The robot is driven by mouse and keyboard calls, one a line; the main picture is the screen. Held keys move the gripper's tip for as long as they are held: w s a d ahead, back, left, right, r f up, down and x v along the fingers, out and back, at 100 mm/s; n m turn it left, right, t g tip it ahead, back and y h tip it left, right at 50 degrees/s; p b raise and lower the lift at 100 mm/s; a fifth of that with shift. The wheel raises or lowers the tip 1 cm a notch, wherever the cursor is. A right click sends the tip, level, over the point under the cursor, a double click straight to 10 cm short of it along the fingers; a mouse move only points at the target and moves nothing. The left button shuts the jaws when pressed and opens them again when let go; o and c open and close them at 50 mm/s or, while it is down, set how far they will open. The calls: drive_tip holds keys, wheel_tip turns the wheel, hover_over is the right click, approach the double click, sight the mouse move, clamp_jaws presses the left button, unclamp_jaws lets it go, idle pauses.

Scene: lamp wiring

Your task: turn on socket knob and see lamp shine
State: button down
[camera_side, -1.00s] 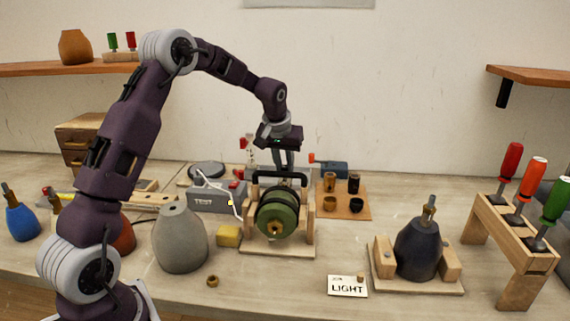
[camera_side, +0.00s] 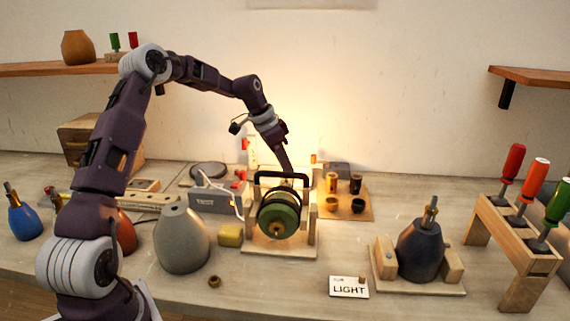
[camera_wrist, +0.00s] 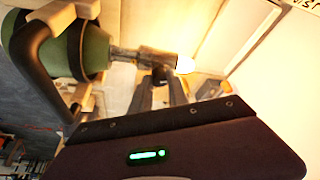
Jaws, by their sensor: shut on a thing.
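The green lamp body (camera_side: 280,219) lies on its side in a wooden cradle (camera_side: 248,240), its base facing the side camera. In the wrist view the lamp body (camera_wrist: 90,50) is at the upper left, with the metal socket (camera_wrist: 145,57) reaching right from its neck. A bulb (camera_wrist: 185,65) at the socket's end glows bright. My gripper (camera_wrist: 160,88) is shut on the small dark socket knob (camera_wrist: 160,74); the fingers partly hide it. In the side view my gripper (camera_side: 287,170) is tilted behind the lamp, its tips hidden.
A black bar handle (camera_side: 282,176) arches over the lamp. A grey test box (camera_side: 212,200) with a white cable stands left of the cradle. A dark lamp (camera_side: 420,250) stands at right.

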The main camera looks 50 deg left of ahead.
drive_tip(key=shift+m+g+h, duration=0.3)
drive_tip(key=shift+m+h, duration=0.2)
drive_tip(key=shift+m, duration=0.8)
drive_tip(key=shift+a+m, duration=0.1)
drive_tip(key=shift+m, duration=0.2)
drive_tip(key=c, duration=1.3)
unclamp_jaws()
drive_tip(key=shift+o, duration=0.2)
drive_tip(key=v, duration=0.7)
